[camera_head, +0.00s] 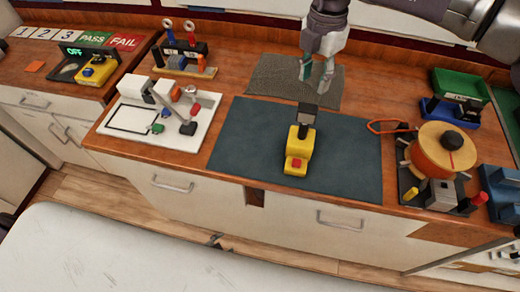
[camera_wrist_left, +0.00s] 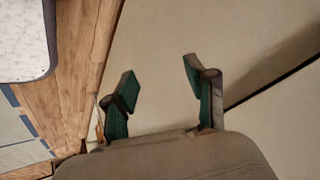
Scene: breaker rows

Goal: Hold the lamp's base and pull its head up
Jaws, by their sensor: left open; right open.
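What looks like the lamp stands on the dark blue-grey mat (camera_head: 240,150). It has a yellow base (camera_head: 299,145) with a red button in front and a dark, grey-topped head (camera_head: 307,113) low on the base. My right gripper (camera_head: 316,76), on the arm from the upper right, is open and empty, fingers down. It is behind the lamp in the head view, above a dark textured pad (camera_head: 275,80), and apart from the lamp. My left gripper (camera_wrist_left: 163,88) shows only in the left wrist view. It is open and empty, before a pale surface and wood floor.
A white tray with small parts (camera_head: 145,130) lies left of the mat. An orange spool (camera_head: 440,148) on a stand is to the right, near green (camera_head: 460,82) and blue bins. A rack with rings (camera_head: 185,55) stands at back left. The mat around the lamp is clear.

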